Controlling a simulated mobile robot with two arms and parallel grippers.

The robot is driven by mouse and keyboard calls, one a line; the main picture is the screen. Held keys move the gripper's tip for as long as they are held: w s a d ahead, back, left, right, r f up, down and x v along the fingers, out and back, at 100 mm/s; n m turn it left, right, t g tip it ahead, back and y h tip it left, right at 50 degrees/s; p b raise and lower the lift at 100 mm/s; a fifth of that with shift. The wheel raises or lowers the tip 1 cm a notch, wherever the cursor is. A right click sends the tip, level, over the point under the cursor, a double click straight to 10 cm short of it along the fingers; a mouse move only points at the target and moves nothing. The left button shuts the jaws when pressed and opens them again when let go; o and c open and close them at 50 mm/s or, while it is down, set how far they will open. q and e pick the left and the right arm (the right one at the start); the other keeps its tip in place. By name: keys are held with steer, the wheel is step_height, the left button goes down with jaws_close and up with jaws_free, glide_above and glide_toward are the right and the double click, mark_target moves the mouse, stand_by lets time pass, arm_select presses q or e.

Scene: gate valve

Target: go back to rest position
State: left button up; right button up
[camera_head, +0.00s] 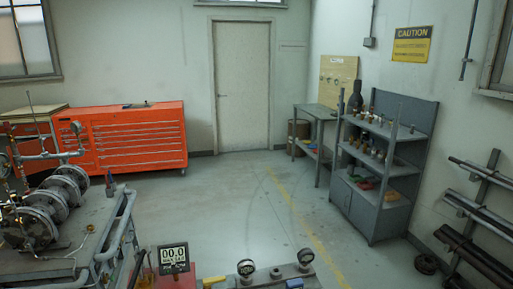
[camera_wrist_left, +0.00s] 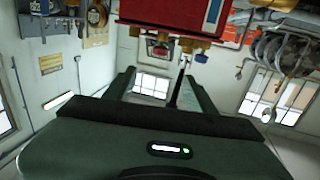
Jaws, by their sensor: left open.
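My left gripper (camera_wrist_left: 158,76) shows in the left wrist view. Its two fingers stand apart, with nothing between them. A red box-shaped device (camera_wrist_left: 180,12) with brass fittings is beyond the fingertips at the top of that view, apart from them as far as I can tell. Neither gripper shows in the head view. In the head view, a flanged pipe assembly (camera_head: 42,212) stands on a bench at the left. A gauge with a digital display (camera_head: 174,257) is at the bottom, beside a dial gauge (camera_head: 246,267).
An orange tool cabinet (camera_head: 130,138) stands by the back wall, left of a closed door (camera_head: 242,85). A grey shelf (camera_head: 385,160) with bottles and parts is at the right, near a pipe rack (camera_head: 475,220). The floor (camera_head: 235,205) between is clear.

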arm_select(q)
steer(key=s+d+f+m+g+h, duration=0.1)
steer(key=s+d+f+g, duration=0.15)
steer(key=d+g, duration=0.5)
steer(key=s+r+m+g, duration=0.1)
steer(key=s+r+g, duration=0.2)
steer(key=s+g, duration=0.6)
steer(key=s+f+b, duration=0.2)
steer(key=f, duration=1.3)
steer(key=s+f+b, duration=0.2)
steer(key=f, duration=1.4)
steer(key=s+a+f+y+b, duration=0.1)
steer(key=s+a+f+b, duration=0.1)
steer(key=s+f, duration=1.4)
step_height(320, 180, down, 3)
steer(key=shift+s+a+r+b, duration=0.2)
steer(key=shift+a+b, duration=0.15)
steer(key=shift+a, duration=0.15)
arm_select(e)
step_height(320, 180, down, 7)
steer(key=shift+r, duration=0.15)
